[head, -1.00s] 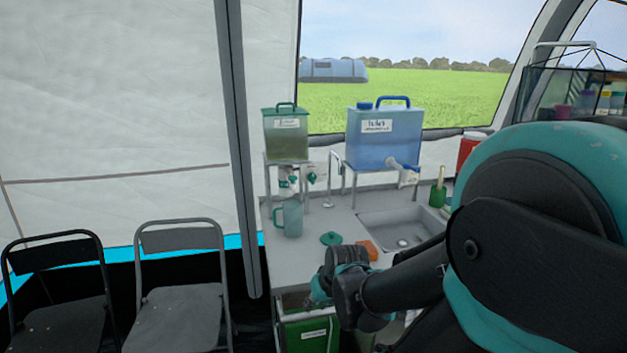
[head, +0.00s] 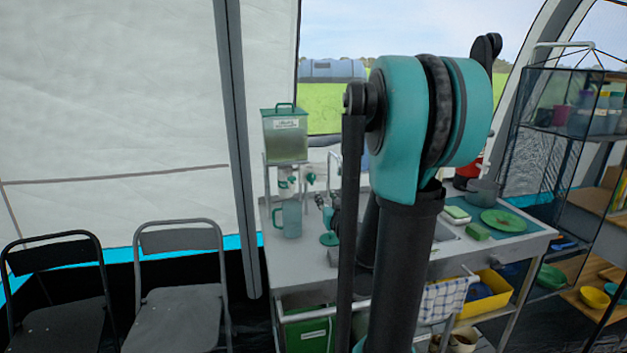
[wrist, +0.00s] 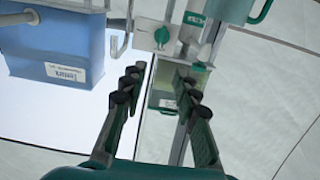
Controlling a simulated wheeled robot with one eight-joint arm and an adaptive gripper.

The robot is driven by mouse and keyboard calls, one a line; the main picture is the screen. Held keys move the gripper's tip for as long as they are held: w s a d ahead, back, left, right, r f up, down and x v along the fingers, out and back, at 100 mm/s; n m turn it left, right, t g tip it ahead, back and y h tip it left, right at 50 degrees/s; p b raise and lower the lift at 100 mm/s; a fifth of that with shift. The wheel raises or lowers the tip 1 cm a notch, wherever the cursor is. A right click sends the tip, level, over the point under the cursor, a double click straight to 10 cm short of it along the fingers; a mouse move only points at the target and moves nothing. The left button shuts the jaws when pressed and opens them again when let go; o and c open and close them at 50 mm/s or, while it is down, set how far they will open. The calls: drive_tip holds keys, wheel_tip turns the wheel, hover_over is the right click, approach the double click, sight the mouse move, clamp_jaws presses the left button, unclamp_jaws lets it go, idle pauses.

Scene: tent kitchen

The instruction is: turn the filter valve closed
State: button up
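In the head view, a green water tank (head: 285,140) stands on a raised stand at the back left of the counter. Two small green-handled valves, a left one (head: 287,182) and a right one (head: 311,178), sit below it. I cannot tell which is the filter valve. In the inverted wrist view, one green knob on a white plate (wrist: 161,36) is ahead of the fingertips, apart from them. A second green handle (wrist: 194,19) is to its right. My gripper (wrist: 158,76) is open and empty. In the head view my arm partly hides the gripper, near the teal jug.
The teal jug (head: 292,219) stands on the counter below the valves. A blue tank (wrist: 60,45) is at the left in the wrist view, mostly hidden by my arm in the head view. Folding chairs (head: 180,290) stand at left.

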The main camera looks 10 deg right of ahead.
sight(312, 177)
drive_tip(key=w, duration=1.6)
drive_tip(key=shift+w+a, duration=0.1)
drive_tip(key=shift+w, duration=0.3)
drive_tip(key=shift+c, duration=0.6)
clamp_jaws()
